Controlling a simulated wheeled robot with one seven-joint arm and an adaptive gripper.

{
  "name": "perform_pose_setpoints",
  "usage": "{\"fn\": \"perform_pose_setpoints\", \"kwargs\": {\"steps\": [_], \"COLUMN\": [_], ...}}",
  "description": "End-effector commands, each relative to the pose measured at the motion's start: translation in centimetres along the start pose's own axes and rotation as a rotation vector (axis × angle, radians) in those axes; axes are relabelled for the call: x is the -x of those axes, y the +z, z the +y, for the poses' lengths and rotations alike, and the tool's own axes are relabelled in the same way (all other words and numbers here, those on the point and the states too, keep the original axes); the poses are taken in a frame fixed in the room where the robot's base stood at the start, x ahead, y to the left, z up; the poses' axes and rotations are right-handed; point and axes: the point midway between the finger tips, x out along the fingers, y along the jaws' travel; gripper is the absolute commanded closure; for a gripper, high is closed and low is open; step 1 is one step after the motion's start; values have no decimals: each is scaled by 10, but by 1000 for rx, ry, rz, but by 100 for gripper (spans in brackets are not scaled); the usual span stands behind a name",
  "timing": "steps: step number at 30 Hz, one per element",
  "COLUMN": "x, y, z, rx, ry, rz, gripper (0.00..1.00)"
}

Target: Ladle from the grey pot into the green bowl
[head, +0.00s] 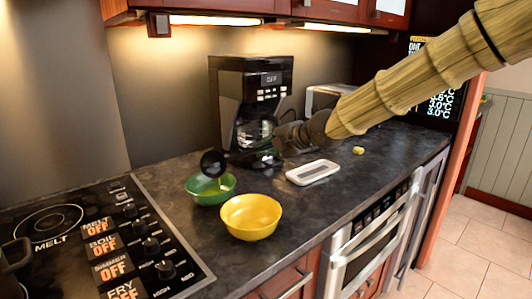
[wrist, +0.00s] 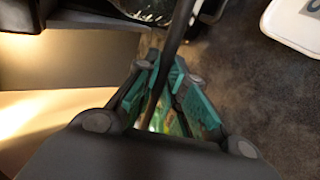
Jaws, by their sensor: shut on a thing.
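The green bowl (head: 207,197) sits on the dark counter, right of the stove. My gripper (head: 268,159) is right of the bowl and a little above the counter, in front of the coffee maker. It is shut on the ladle's dark handle, which runs between the teal fingers (wrist: 172,92) in the wrist view (wrist: 182,35). The ladle's black head (head: 213,163) is over the green bowl's back rim; I cannot tell whether they touch or what the head holds. A dark pot (head: 14,257), perhaps the grey pot, is cut off at the left edge on the stove.
A yellow bowl (head: 250,216) stands in front of the green bowl, close to it. The coffee maker (head: 228,90) stands behind my gripper. A white tray (head: 312,172) and a small yellow block (head: 358,150) lie to the right. The stove (head: 95,240) has several knobs.

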Motion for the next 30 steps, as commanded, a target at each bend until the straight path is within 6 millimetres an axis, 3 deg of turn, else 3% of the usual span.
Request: {"fn": "perform_pose_setpoints", "kwargs": {"steps": [30], "x": [-2], "y": [0], "z": [-6], "rx": [1], "ry": [100], "rz": [0], "gripper": [100]}}
